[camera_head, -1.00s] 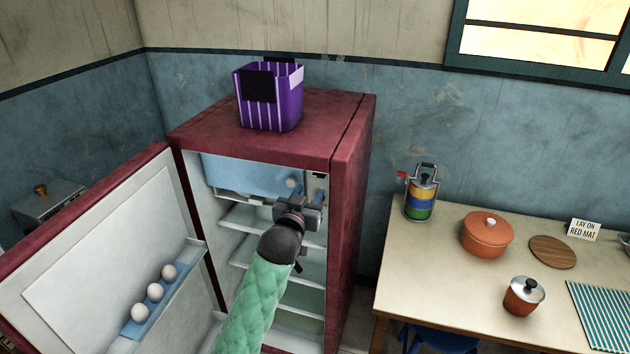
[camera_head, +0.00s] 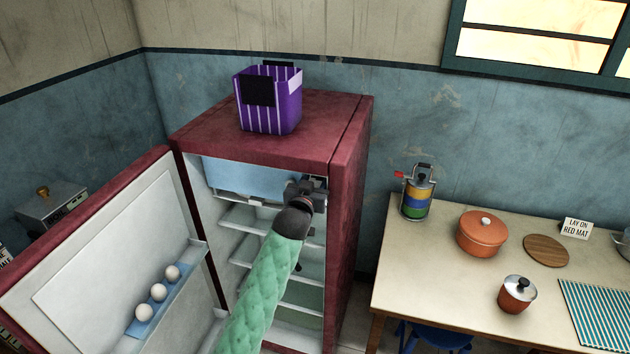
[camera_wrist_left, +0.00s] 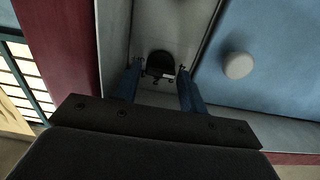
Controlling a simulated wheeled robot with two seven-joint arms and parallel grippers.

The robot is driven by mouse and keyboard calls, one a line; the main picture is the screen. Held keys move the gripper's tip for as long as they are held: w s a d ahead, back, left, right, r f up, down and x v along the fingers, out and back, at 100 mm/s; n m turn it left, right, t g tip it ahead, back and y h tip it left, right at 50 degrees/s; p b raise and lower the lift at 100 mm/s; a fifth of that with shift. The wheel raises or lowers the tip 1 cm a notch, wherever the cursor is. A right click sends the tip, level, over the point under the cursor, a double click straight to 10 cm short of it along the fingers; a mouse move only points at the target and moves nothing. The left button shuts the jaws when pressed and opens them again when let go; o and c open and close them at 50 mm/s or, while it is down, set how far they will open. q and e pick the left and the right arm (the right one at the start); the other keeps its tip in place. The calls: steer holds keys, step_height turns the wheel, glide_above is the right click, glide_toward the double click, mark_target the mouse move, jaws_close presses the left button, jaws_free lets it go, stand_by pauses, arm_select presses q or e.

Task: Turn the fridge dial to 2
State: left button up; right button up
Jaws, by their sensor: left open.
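The dark red fridge (camera_head: 310,125) stands with its door (camera_head: 110,250) wide open to the left. My left gripper (camera_head: 307,184) is at the upper right of the fridge's interior, beside the blue freezer flap (camera_head: 250,178). In the left wrist view the black dial (camera_wrist_left: 160,63) sits on a pale panel, straight ahead between my two blue fingertips (camera_wrist_left: 158,76). The fingers are open, one on each side of the dial; I cannot tell whether they touch it. The dial's numbers are not readable. In the head view my gripper hides the dial.
The blue freezer flap carries a round pale knob (camera_wrist_left: 237,65) right of the dial. The fridge's side wall is close on the left in the wrist view. A purple striped basket (camera_head: 268,102) stands on the fridge. A table (camera_head: 420,270) with pots is to the right.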

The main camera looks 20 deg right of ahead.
arm_select(q)
steer(key=c, duration=0.7)
